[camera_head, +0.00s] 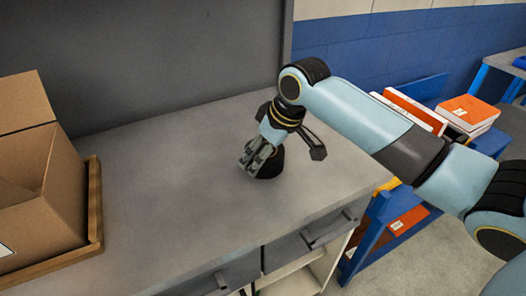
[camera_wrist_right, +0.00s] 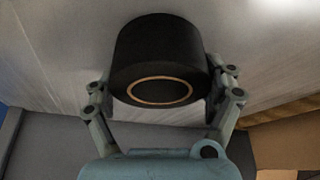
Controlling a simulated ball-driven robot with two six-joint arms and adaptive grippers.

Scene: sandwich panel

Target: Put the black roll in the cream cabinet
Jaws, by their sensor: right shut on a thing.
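The black roll (camera_head: 269,166) is on the grey counter, partly hidden behind my right gripper (camera_head: 258,160). In the right wrist view the roll (camera_wrist_right: 160,50) fills the space between the two fingers of my right gripper (camera_wrist_right: 161,92), with a thin tan ring on its near face. The right gripper is shut on the roll. A cream open-fronted compartment (camera_head: 297,281) shows under the counter's drawers at the bottom; I cannot tell whether it is the cream cabinet. My left gripper is not in view.
An open cardboard box (camera_head: 62,190) stands on a wooden tray (camera_head: 96,215) at the left. The grey counter (camera_head: 160,190) is clear between box and roll. Drawers with handles (camera_head: 328,230) line its front. A blue shelf unit (camera_head: 378,222) with books (camera_head: 468,113) stands at the right.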

